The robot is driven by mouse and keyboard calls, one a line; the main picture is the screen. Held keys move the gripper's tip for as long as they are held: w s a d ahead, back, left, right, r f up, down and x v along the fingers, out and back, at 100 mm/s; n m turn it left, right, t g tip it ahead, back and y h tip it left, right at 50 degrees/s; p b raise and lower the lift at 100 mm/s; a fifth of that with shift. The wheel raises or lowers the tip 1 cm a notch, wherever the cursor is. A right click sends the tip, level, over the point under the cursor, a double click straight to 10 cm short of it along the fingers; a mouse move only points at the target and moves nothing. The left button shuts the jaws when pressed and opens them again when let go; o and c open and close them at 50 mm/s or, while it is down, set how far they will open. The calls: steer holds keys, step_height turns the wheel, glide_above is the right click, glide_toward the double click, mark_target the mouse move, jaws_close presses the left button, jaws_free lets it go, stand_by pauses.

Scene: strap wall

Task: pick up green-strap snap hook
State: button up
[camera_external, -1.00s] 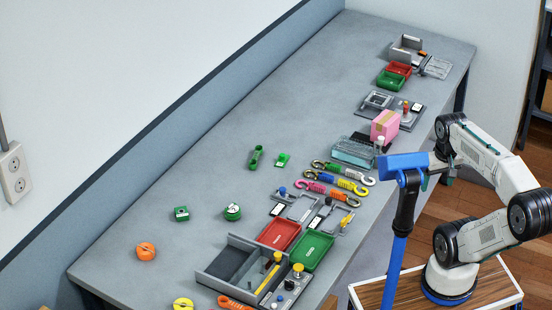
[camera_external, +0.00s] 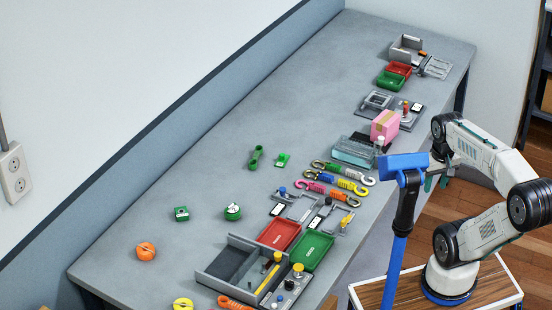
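Several snap hooks with coloured straps lie side by side near the middle of the long grey table. The strap colours are small and hard to separate. My gripper (camera_external: 437,182) hangs off the table's right edge, to the right of the hooks and clear of them. Its two fingers look apart with nothing between them. The blue-headed stand in front partly hides it.
A blue-headed stand (camera_external: 403,166) rises before my arm. A pink box (camera_external: 385,125) and a clear teal bin (camera_external: 355,152) sit beyond the hooks. Red (camera_external: 279,234) and green (camera_external: 312,250) trays lie nearer.

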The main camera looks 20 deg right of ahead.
steer(key=w+a+f+n+g, duration=0.1)
steer(key=w+a+f+n, duration=0.15)
steer(key=w, duration=0.75)
steer(key=w+a+f+n+g, duration=0.15)
steer(key=w+a, duration=0.25)
steer(key=w, duration=0.5)
steer(key=n, duration=0.3)
glide_above(330, 164)
steer(key=s, duration=0.3)
steer(key=f, duration=1)
steer(key=shift+d+f, duration=0.2)
steer(key=shift+d, duration=0.2)
steer(key=shift+n+t, duration=0.7)
steer(key=shift+t, duration=0.15)
steer(key=w, duration=0.1)
steer(key=w+a+r, duration=0.1)
steer(key=w, duration=0.1)
steer(key=w+r, duration=0.1)
steer(key=shift+w+a, duration=0.15)
steer(key=shift+w, duration=0.05)
steer(key=shift+s+f, duration=0.15)
steer(key=shift+f, duration=0.15)
steer(key=f, duration=0.5)
steer(key=s+f, duration=0.1)
steer(key=f, duration=0.1)
steer(key=shift+d+f, duration=0.2)
steer(key=shift+d, duration=0.05)
jaws_close()
